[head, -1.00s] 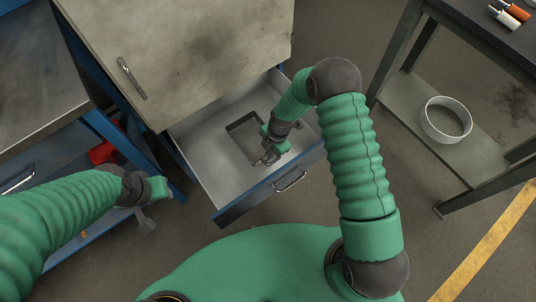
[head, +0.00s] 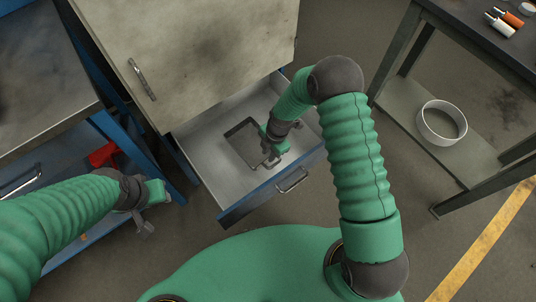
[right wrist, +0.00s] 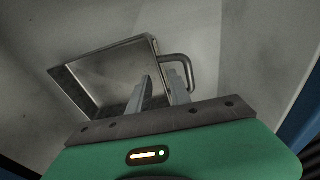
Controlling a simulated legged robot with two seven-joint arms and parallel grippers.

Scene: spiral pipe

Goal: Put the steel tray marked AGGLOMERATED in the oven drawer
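The steel tray (head: 233,152) lies inside the pulled-out drawer (head: 207,173), seen from above as a shallow rectangle with a darker rim. No marking on it is readable. In the right wrist view the tray (right wrist: 112,70) shows with a loop handle (right wrist: 181,58) at its right end. My right gripper (head: 270,160) is over the drawer at the tray's right side. In the right wrist view its fingers (right wrist: 160,82) are spread, with a gap between them, close to the handle. My left gripper (head: 146,224) hangs empty outside the drawer at the left; its finger gap is unclear.
The cabinet (head: 195,45) stands above and behind the drawer. A blue workbench (head: 40,75) with a red object (head: 103,154) below is at left.

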